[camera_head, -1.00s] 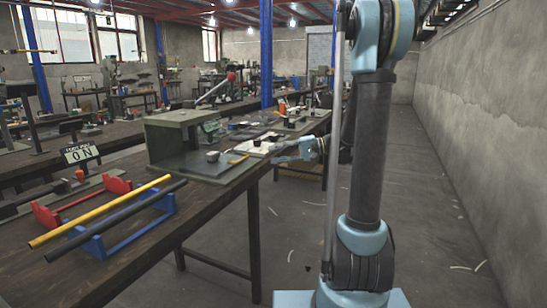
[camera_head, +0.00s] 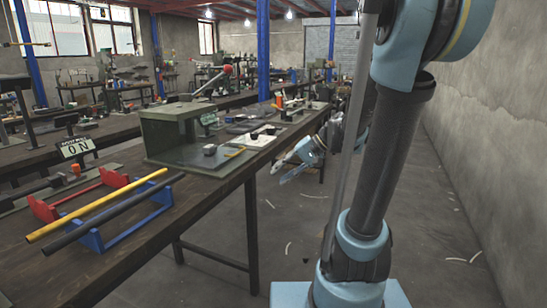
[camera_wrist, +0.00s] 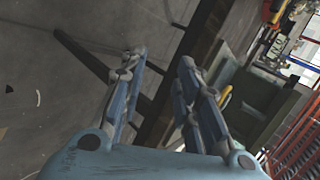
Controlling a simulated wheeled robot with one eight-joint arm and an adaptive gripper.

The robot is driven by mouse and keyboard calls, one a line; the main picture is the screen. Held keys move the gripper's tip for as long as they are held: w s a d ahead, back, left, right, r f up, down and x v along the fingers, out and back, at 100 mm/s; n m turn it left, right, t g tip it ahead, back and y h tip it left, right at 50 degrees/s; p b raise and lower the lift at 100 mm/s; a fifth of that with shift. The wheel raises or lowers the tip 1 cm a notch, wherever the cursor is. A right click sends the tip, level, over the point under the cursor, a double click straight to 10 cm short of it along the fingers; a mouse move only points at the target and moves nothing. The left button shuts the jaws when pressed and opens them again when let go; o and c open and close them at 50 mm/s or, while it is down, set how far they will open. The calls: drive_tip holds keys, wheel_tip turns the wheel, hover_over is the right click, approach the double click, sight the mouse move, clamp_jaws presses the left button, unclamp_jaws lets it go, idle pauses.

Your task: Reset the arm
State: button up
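My arm (camera_head: 395,150) rises from its base at the right of the head view. My gripper (camera_head: 285,173) hangs over the floor, just right of the workbench edge and apart from it. In the wrist view my gripper (camera_wrist: 160,75) shows two blue-grey fingers spread apart with nothing between them. The gap between the fingers looks onto the floor and the dark bench edge. The gripper is open and empty.
A bare wall (camera_head: 490,150) stands right. The aisle floor (camera_head: 440,220) between is mostly clear.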

drive_tip(key=s+d+f+h, duration=0.4)
drive_tip(key=s+d+f, duration=0.1)
drive_tip(key=s+d, duration=0.3)
drive_tip(key=s+d+f+n+t+h, duration=0.1)
drive_tip(key=s+d+f+h, duration=0.4)
drive_tip(key=s+d, duration=0.2)
drive_tip(key=shift+s+d+f+h, duration=0.3)
drive_tip(key=shift+s+d, duration=0.1)
drive_tip(key=shift+w+f, duration=0.2)
drive_tip(key=shift+w, duration=0.2)
